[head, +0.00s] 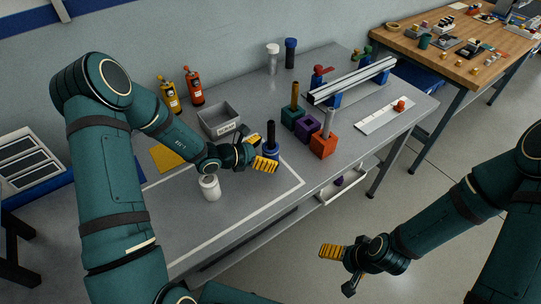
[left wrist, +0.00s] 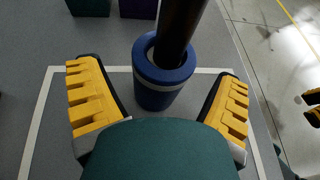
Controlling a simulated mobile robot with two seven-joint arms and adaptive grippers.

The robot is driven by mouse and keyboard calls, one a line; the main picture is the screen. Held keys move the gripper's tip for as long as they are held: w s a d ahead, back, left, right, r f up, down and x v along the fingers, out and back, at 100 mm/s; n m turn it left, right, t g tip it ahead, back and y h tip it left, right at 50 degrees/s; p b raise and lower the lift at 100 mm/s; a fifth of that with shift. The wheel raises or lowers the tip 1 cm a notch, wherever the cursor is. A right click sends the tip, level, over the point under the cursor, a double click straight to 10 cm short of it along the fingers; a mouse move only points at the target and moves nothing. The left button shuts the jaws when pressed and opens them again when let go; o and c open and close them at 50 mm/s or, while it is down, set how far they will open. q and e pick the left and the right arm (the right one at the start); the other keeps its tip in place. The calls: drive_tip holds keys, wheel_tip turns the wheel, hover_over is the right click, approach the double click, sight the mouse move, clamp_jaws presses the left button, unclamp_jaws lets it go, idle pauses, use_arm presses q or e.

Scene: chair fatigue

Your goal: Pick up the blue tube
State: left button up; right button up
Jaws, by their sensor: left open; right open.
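A short blue tube (head: 272,154) stands on the grey workbench inside the white outline, with a dark rod (head: 270,133) rising from it. In the left wrist view the blue tube (left wrist: 163,85) has a pale band, and the dark rod (left wrist: 180,30) stands in its open top. My left gripper (head: 261,151) is open beside the blue tube, partly covering it in the head view. In the left wrist view its yellow fingers (left wrist: 158,80) lie to either side of the tube, apart from it. My right gripper (head: 341,267) is open and empty, over the floor in front of the bench.
A white cylinder (head: 210,187) stands left of the blue tube, and a grey bin (head: 219,119) behind it. Green, purple (head: 308,125) and orange (head: 323,145) blocks stand to the right. A blue-capped dark bottle (head: 290,54) is at the back. An open drawer (head: 343,187) juts out in front.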

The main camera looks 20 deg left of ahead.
use_arm(q)
drive_tip(key=x, duration=0.3)
drive_tip(key=shift+w+d+f, duration=0.1)
drive_tip(key=shift+w+f, duration=0.05)
drive_tip(key=c, duration=1.4)
